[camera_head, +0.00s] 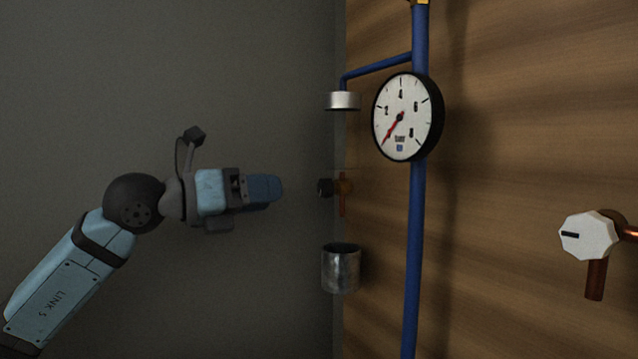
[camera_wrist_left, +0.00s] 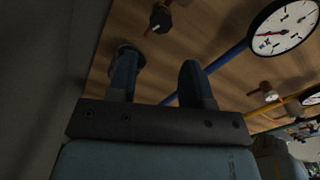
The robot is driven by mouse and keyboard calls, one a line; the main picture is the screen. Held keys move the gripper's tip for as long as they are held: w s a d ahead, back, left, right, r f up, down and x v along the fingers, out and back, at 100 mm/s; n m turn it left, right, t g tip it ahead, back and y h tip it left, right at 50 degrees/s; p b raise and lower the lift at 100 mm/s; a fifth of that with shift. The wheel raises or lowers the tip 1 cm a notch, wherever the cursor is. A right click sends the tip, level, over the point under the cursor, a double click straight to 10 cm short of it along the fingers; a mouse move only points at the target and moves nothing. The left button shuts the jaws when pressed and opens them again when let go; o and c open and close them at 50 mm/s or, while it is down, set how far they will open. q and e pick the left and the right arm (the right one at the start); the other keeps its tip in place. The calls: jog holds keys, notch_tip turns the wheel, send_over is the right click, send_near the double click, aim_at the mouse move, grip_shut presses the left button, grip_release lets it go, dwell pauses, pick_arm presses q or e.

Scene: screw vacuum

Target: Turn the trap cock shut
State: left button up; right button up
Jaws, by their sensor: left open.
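A small cock with a dark knob (camera_head: 326,187) and an orange-brown body sits on the wooden wall panel, left of the blue pipe. In the left wrist view a dark knob (camera_wrist_left: 160,20) lies beyond the fingertips. A white faceted knob (camera_head: 588,236) with a dark mark sits at the right on a copper-coloured pipe. No label shows which is the trap cock. My left gripper (camera_head: 268,190) is left of the dark knob, apart from it and at about its height. In the left wrist view its fingers (camera_wrist_left: 157,68) are spread and empty. My right gripper is not visible.
A round gauge (camera_head: 402,117) is on the vertical blue pipe (camera_head: 414,240). A silver cap (camera_head: 342,100) ends the side pipe above the dark knob. A grey metal cup (camera_head: 341,268) is below that knob. Open space lies left of the panel.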

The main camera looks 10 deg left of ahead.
aim_at(322, 190)
pick_arm(q)
jog(key=p+x, duration=0.2)
jog(key=x, duration=0.6)
jog(key=shift+d+r+p, duration=0.15)
jog(key=shift+p, duration=0.2)
jog(key=shift+x, duration=0.8)
jog(key=shift+c, duration=0.4)
